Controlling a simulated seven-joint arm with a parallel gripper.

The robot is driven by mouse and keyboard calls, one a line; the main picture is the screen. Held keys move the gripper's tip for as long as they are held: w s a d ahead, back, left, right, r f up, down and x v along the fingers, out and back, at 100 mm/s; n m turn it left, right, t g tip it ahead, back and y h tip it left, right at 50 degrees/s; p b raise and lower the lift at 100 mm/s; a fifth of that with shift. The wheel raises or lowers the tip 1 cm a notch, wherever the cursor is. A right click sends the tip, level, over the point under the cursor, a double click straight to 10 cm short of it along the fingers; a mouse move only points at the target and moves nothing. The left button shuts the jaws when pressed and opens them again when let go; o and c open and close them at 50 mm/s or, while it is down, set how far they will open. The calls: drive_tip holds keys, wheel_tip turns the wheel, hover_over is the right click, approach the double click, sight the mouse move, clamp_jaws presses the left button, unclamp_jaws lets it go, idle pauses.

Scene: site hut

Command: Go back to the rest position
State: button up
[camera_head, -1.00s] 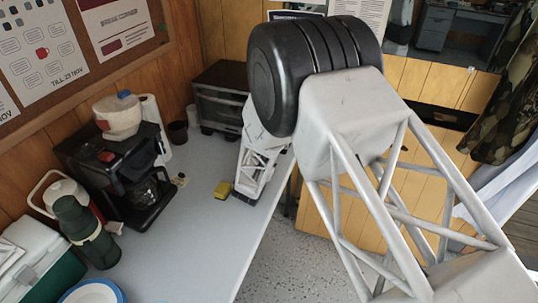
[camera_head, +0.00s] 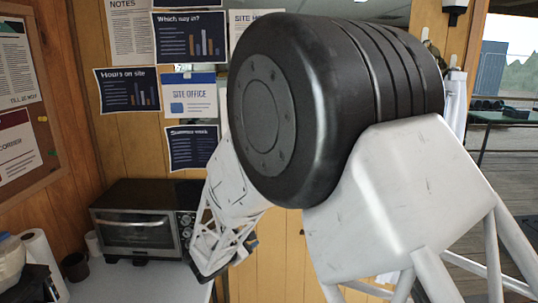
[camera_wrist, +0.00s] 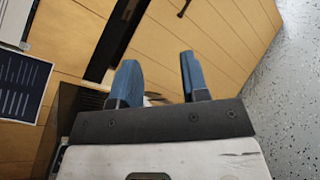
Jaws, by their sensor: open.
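My gripper (camera_wrist: 158,64) is open in the wrist view, with its two blue fingers apart and nothing between them. Wooden panelling is behind the fingers. In the head view my arm fills the middle and right. Its forearm reaches down in front of the wooden wall, beside the toaster oven (camera_head: 138,222). The gripper is hard to make out there, partly hidden at the forearm's lower end.
The grey counter (camera_head: 140,283) runs below the oven at the lower left. A paper roll (camera_head: 44,262) and a dark cup (camera_head: 75,266) stand left of it. Posters (camera_head: 188,36) hang on the wall. Speckled floor (camera_wrist: 292,85) shows at right in the wrist view.

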drive_tip(key=s+d+r+m+g, duration=0.4)
drive_tip(key=s+d+r+m, duration=0.3)
drive_tip(key=d, duration=0.4)
drive_tip(key=s+d+r+m+g, duration=0.4)
drive_tip(key=s+d+r+g, duration=0.1)
drive_tip(key=s+d, duration=0.45)
drive_tip(key=s+d+r+m+y, duration=0.1)
drive_tip(key=s+m+y, duration=0.2)
drive_tip(key=s, duration=0.5)
drive_tip(key=s+d+r+m+y, duration=0.1)
drive_tip(key=s+d+m+y, duration=0.1)
drive_tip(key=s, duration=0.6)
drive_tip(key=s+d+r+m+g+y, duration=0.1)
drive_tip(key=s+r+m+y, duration=0.1)
drive_tip(key=s+m+y, duration=0.2)
drive_tip(key=s+m, duration=0.2)
drive_tip(key=s, duration=0.2)
drive_tip(key=shift+s+d, duration=0.25)
drive_tip(key=shift+d, duration=0.1)
